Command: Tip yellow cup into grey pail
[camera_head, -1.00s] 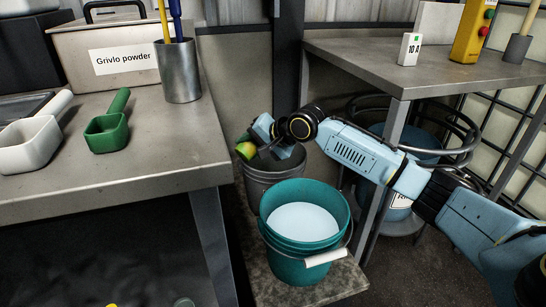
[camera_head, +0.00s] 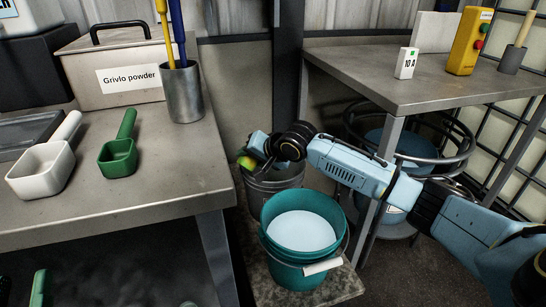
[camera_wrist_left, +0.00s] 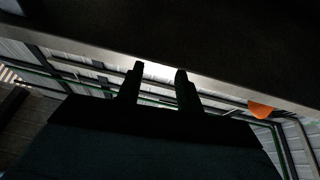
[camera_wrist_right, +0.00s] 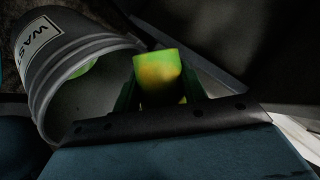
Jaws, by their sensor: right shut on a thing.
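The yellow cup (camera_wrist_right: 158,75), partly green-looking, is between the fingers of my right gripper (camera_wrist_right: 160,98) in the right wrist view. In the head view the cup (camera_head: 246,162) shows small at the left rim of the grey pail (camera_head: 268,192). My right gripper (camera_head: 262,150) is shut on it, over the pail's far side. In the right wrist view the pail (camera_wrist_right: 75,45) opens beside the cup, and a yellow-green patch shows inside it. How far the cup is tilted is unclear. My left gripper (camera_wrist_left: 158,88) is open and empty, seen only in the dark left wrist view.
A teal bucket (camera_head: 275,245) with pale contents stands in front of the pail. The left bench (camera_head: 150,195) holds a white scoop (camera_head: 40,170), a green scoop (camera_head: 118,158), a metal cup (camera_head: 184,95) and a powder box (camera_head: 110,50). A table (camera_head: 390,80) stands at right.

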